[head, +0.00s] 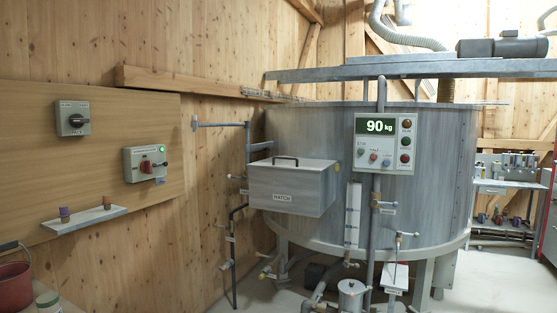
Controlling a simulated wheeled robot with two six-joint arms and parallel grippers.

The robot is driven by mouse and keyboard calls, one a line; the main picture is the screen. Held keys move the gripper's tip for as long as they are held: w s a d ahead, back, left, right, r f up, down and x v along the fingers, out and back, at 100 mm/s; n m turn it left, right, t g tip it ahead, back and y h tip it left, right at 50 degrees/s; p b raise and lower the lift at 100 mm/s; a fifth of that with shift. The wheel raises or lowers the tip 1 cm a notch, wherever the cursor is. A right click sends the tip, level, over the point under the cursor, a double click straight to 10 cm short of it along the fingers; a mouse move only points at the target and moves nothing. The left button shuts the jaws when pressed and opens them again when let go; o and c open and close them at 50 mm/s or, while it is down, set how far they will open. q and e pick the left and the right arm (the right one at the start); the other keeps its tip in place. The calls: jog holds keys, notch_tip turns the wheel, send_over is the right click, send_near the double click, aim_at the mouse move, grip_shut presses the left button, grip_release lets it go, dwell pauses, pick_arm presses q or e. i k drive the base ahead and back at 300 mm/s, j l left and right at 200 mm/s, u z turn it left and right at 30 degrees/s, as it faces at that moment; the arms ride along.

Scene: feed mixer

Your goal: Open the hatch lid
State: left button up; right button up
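The hatch (283,197) is a grey metal box labelled "HATCH" on the front left side of the large round mixer tank (440,160). Its lid (292,166) lies flat on top and appears closed. A dark bar handle (285,159) stands on the lid towards its back edge. Neither of my grippers shows in the head view.
A control panel (385,142) reading "90 kg" stands on a post right of the hatch. Pipes and valves run below and left of the hatch. Wall switches (145,163) and a small shelf (85,221) are at left. A red bucket (14,285) is at lower left.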

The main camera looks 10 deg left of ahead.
aim_at(294, 159)
jog(key=i+j, duration=0.55)
jog(key=i, duration=0.2)
jog(key=i+j, duration=0.6)
jog(key=i+j+z, duration=0.2)
jog(key=i+j, duration=0.2)
jog(key=i+j+z, duration=0.25)
jog(key=j, duration=0.3)
jog(key=i, duration=0.05)
